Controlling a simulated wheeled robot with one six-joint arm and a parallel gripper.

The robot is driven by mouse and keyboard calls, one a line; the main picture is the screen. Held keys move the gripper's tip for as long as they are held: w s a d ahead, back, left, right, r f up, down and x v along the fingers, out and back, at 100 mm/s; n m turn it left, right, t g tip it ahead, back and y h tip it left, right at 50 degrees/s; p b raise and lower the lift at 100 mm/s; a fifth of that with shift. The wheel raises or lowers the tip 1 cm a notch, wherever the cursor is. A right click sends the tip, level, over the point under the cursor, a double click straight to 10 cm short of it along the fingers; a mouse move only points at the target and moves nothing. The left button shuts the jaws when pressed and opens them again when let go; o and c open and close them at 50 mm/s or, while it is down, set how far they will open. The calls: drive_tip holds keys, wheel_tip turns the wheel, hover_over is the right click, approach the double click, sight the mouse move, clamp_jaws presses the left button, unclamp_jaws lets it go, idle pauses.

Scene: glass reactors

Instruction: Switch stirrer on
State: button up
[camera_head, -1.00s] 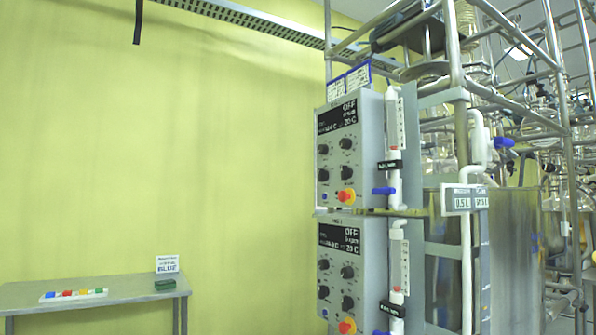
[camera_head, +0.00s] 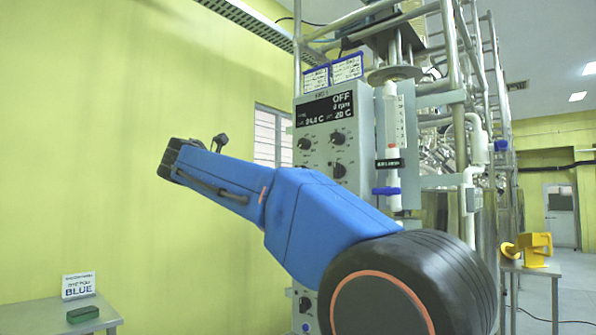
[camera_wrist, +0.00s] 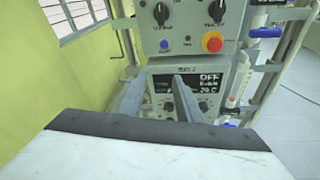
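The upper control box (camera_head: 325,120) hangs on the rack in the head view, its dark display (camera_head: 325,110) reading OFF and 0 rpm. Several black knobs show below the display; my blue arm hides its lower part. In the wrist view the upper box's lower panel has black knobs, a blue button (camera_wrist: 164,44) and a red-and-yellow knob (camera_wrist: 213,42). The lower control box (camera_wrist: 220,75) sits below it, its display (camera_wrist: 209,80) also showing OFF. My gripper (camera_wrist: 158,78) has its two fingers apart with nothing between them, in front of the lower box. Contact cannot be told.
A table (camera_head: 30,318) at the lower left bears a sign reading BLUE (camera_head: 78,286) and a green block (camera_head: 83,314). A yellow object (camera_head: 535,250) stands on another table at the right. Pipes and a blue-handled valve (camera_head: 386,191) flank the box on the right.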

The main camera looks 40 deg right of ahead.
wheel_tip(320, 180, up, 9)
drive_tip(key=w+d+n+g+h, duration=0.1)
drive_tip(key=w+g+h, duration=0.1)
drive_tip(key=h, duration=0.1)
drive_tip(key=w+d, duration=0.1)
drive_tip(key=d, duration=1.6)
drive_tip(key=shift+d, duration=0.15)
drive_tip(key=shift+f, duration=0.1)
